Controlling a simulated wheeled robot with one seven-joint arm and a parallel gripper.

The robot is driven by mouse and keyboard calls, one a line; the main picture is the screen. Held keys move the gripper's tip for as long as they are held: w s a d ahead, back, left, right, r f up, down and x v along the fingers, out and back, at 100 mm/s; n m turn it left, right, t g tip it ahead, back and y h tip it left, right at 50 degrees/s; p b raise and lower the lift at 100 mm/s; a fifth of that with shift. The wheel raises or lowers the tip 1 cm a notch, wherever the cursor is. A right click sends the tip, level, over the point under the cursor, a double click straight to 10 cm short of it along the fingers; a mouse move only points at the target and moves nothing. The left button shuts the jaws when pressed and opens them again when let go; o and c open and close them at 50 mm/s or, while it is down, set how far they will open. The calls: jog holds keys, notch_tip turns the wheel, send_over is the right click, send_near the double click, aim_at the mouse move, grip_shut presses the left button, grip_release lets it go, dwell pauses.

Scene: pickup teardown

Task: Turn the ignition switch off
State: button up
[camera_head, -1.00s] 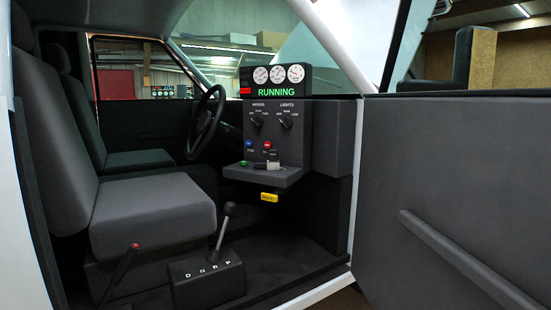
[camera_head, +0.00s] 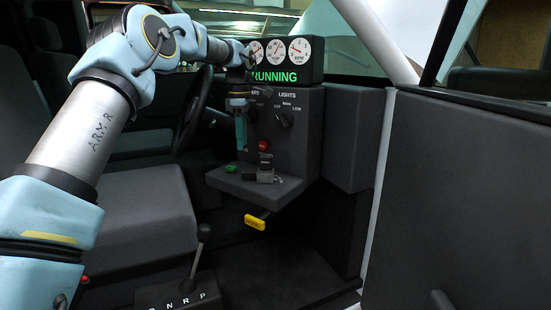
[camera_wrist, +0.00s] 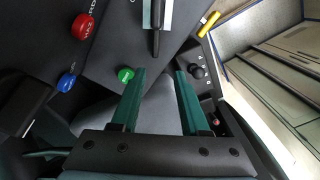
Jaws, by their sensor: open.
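The likely ignition switch is a dark key-like handle on a grey metal plate (camera_head: 267,177), on the small shelf of the dash panel. In the wrist view, the dark handle (camera_wrist: 156,42) and pale plate show at the top centre, beyond my fingertips. The display (camera_head: 274,77) above the panel reads RUNNING in green. My gripper (camera_head: 240,138) points down in front of the panel, above and left of the switch. In the wrist view my gripper (camera_wrist: 160,73) has its two green fingers apart, with nothing between them. The switch's marks are not readable.
A green button (camera_head: 231,168) sits left of the switch. A red button (camera_head: 264,145) and light knob (camera_head: 285,117) are on the panel. A yellow handle (camera_head: 254,222) hangs below the shelf. The gear lever (camera_head: 204,233) stands below; the seat (camera_head: 150,205) is at left.

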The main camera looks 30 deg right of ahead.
aim_at(248, 172)
jog(key=f+p, duration=0.1)
jog(key=f, duration=0.2)
jog(key=d+f+p, duration=0.1)
jog(key=f, duration=0.6)
jog(key=shift+d+f+p, duration=0.2)
jog(key=shift+d+p, duration=0.05)
jog(key=shift+p, duration=0.15)
grip_shut()
dwell(1.0)
